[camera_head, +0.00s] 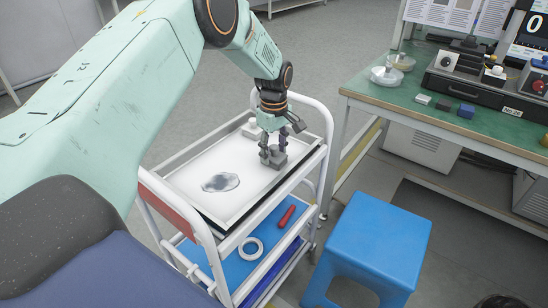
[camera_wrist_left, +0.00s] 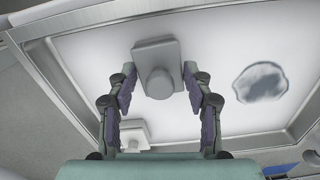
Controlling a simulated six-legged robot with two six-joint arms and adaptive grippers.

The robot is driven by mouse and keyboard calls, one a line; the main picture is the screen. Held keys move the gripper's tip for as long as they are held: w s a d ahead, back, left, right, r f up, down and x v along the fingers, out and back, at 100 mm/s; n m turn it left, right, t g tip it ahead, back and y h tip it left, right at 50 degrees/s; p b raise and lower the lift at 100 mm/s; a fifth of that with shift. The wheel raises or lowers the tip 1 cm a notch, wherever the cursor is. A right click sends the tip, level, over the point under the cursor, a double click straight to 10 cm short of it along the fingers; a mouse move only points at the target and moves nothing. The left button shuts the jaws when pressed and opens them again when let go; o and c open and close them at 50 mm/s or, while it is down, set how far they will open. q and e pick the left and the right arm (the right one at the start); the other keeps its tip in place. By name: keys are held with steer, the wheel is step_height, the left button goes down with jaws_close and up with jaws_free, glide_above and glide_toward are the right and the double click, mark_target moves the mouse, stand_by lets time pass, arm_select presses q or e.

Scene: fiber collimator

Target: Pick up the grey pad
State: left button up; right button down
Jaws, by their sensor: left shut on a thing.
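The grey pad (camera_head: 277,161), a squarish block with a round knob, is at the right part of the white tray on the trolley. In the left wrist view the pad (camera_wrist_left: 154,52) is between the two fingers. My left gripper (camera_head: 272,148) points down and is shut on the pad; in the wrist view the gripper (camera_wrist_left: 159,76) has a finger on either side of it. I cannot tell whether the pad touches the tray or is slightly above it. My right gripper is not in view.
A paler block (camera_wrist_left: 124,134) lies near the tray's edge. A dark grey stain-like patch (camera_head: 220,182) marks the tray (camera_head: 205,160). The trolley's lower shelf holds a white ring (camera_head: 250,248) and a red tool (camera_head: 286,216). A blue stool (camera_head: 378,235) and green workbench (camera_head: 400,95) stand right.

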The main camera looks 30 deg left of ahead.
mark_target(274, 146)
arm_select(q)
step_height(274, 146, up, 9)
steer(key=p, duration=0.3)
steer(key=shift+f, duration=0.15)
steer(key=shift+r, duration=0.6)
